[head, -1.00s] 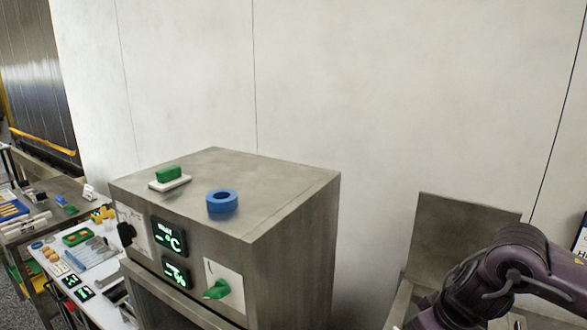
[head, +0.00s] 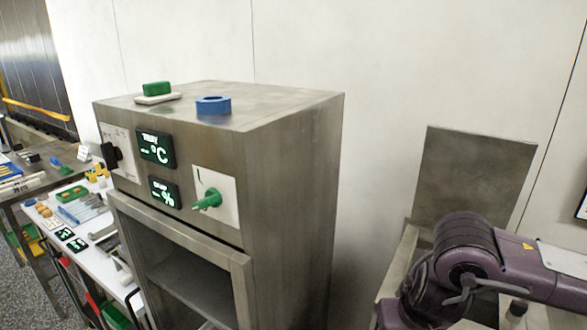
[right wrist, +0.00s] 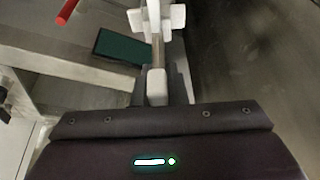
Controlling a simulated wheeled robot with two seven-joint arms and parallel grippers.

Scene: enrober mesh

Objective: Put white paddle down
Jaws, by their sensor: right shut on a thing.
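The white paddle (right wrist: 157,86) is in the right wrist view. It has a white grip end, a grey shaft and a white cross-shaped part at the top of the picture. My right gripper (right wrist: 163,84) is shut on its white grip end. The paddle's far end is cut off by the top edge. In the head view only my right arm shows at the lower right; its gripper and the paddle are hidden or out of frame. My left gripper is in neither view.
A steel cabinet (head: 290,190) with displays and a green knob (head: 207,199) stands centre. A green block on a white base (head: 157,98) and a blue ring (head: 213,106) lie on top. A steel panel (head: 470,180) stands behind my right arm. A dark green panel (right wrist: 122,47) and red rod (right wrist: 67,12) lie left of the paddle.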

